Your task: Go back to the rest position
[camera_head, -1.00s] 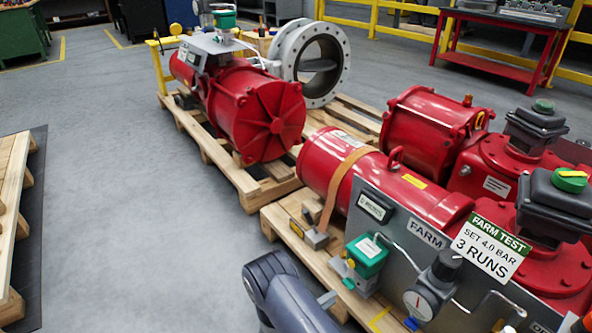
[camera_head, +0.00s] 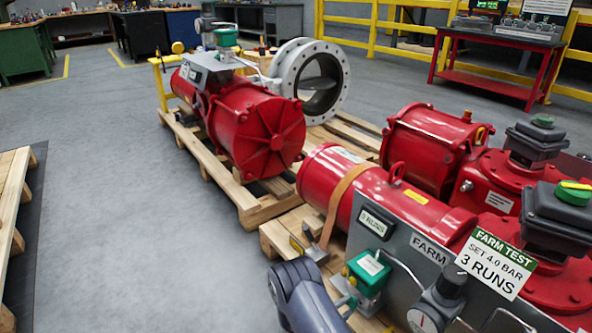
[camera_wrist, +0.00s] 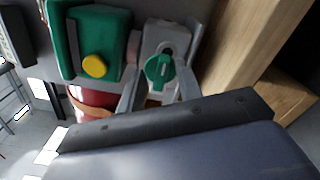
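My gripper (camera_wrist: 158,88) shows in the wrist view with two grey fingers spread apart. A small green valve knob (camera_wrist: 159,71) on a pale fitting appears between and beyond the fingers; I cannot tell whether they touch it. A green box with a yellow cap (camera_wrist: 94,66) is just left of the fingers. In the head view, my grey arm link is at the bottom centre, beside the green box (camera_head: 367,273) on the actuator's grey panel (camera_head: 402,262). The gripper's fingers are mostly hidden there.
Red actuators (camera_head: 258,126) lie on wooden pallets (camera_head: 228,182). A gauge (camera_head: 424,318) and a FARM TEST card (camera_head: 496,262) stand close at right. A red table (camera_head: 497,62) and yellow railing (camera_head: 398,42) are behind. The grey floor at left is clear up to another pallet (camera_head: 14,200).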

